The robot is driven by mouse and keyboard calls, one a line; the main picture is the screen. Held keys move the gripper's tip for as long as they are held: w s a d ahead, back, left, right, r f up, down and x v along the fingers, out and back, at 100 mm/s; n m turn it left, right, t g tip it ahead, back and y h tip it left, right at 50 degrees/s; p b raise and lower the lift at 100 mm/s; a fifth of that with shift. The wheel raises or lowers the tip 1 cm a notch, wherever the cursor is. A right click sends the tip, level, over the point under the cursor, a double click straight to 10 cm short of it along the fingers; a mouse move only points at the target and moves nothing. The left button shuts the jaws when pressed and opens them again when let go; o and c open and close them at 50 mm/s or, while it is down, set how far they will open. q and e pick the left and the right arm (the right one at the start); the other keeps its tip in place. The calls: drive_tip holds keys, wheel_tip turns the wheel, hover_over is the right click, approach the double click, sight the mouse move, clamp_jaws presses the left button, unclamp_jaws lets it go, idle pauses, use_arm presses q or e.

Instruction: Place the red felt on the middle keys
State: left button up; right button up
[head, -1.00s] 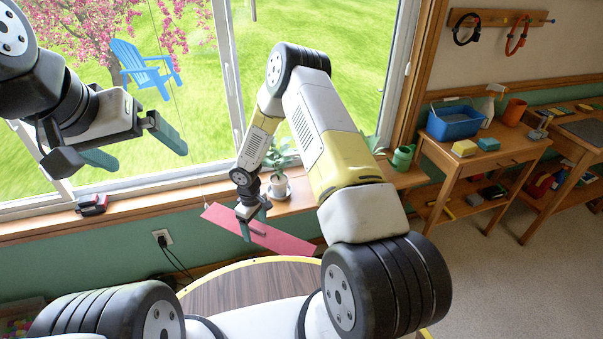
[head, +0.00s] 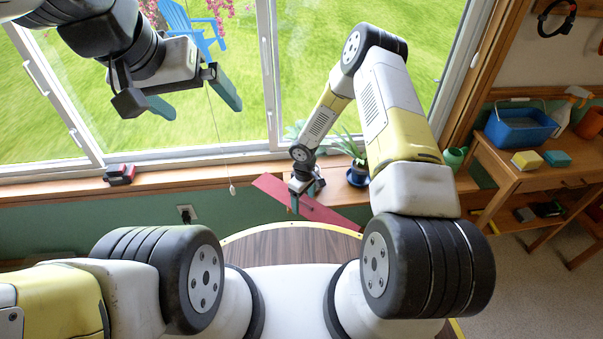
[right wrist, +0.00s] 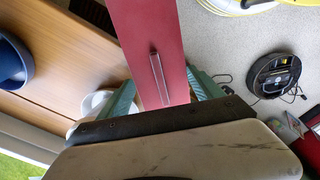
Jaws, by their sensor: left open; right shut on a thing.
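The red felt (head: 330,214) is a long flat red strip, held in the air near the window sill. My right gripper (head: 307,195) is shut on it around its middle. In the right wrist view the red felt (right wrist: 148,35) runs away between the teal fingers of my right gripper (right wrist: 162,95), with a thin pale bar along its face. My left gripper (head: 195,100) is open and empty, raised in front of the window at the upper left. The piano and its keys are in neither current view.
A side table at the right holds a blue bin (head: 520,128) and sponges. In the right wrist view a round black device (right wrist: 275,75) lies on the floor.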

drive_tip(key=shift+d+f, duration=0.15)
drive_tip(key=shift+f, duration=0.35)
drive_tip(key=o, duration=1.2)
drive_tip(key=shift+f, duration=0.1)
drive_tip(key=shift+c, duration=0.2)
